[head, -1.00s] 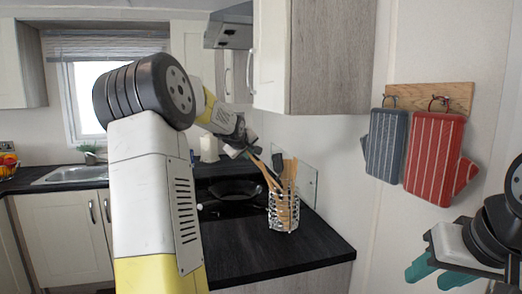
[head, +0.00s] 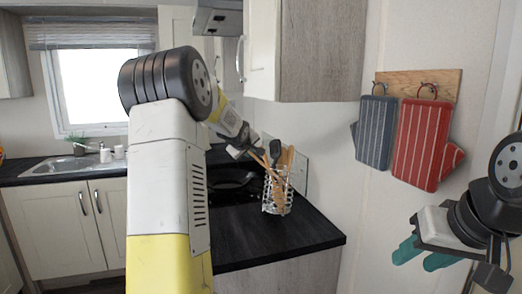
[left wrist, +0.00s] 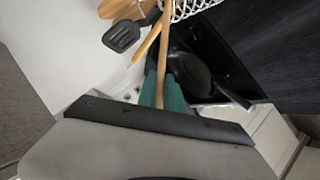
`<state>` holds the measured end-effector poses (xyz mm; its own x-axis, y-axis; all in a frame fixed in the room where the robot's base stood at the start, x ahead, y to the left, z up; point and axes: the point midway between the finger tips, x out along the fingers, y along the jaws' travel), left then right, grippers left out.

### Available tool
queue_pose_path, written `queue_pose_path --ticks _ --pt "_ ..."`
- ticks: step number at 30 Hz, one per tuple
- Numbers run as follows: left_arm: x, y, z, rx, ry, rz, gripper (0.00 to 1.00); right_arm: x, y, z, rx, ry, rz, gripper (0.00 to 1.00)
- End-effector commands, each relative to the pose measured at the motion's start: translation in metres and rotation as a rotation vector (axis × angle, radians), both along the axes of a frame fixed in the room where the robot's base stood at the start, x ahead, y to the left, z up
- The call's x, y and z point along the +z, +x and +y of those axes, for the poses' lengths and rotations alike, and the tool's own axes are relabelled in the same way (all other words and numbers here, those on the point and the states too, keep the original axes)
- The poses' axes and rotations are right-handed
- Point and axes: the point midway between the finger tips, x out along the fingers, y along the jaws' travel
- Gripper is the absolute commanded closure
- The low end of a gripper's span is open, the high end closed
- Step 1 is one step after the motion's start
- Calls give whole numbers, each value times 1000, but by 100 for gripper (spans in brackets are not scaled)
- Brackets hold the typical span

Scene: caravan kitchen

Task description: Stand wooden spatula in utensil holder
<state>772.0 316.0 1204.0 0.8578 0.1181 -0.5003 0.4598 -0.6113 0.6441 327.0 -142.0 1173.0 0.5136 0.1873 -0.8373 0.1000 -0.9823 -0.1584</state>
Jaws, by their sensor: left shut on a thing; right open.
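The utensil holder (head: 277,194), a silver wire basket with several utensils in it, stands on the dark counter. Its wire rim also shows at the top of the left wrist view (left wrist: 194,9). My left gripper (head: 244,152) is just above and left of the holder, shut on the wooden spatula. In the left wrist view, teal fingertips (left wrist: 163,90) close around the spatula's wooden handle (left wrist: 164,58), which runs up toward the holder. I cannot tell whether its far end is inside the basket. My right gripper (head: 424,257) is open and empty at the lower right.
A dark pan (head: 230,179) sits behind the holder. A black slotted turner (left wrist: 122,37) and other wooden utensils stick out of the basket. A wall cabinet (head: 322,50) hangs above. Oven mitts (head: 416,140) hang on the right wall. The counter's front (head: 285,232) is clear.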

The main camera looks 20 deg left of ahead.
Motion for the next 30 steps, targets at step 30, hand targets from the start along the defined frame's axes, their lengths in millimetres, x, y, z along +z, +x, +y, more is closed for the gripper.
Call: queue_pose_path --ticks 30 --pt "7 -17 -4 0 0 5 63 0 0 0 0 0 0 59"
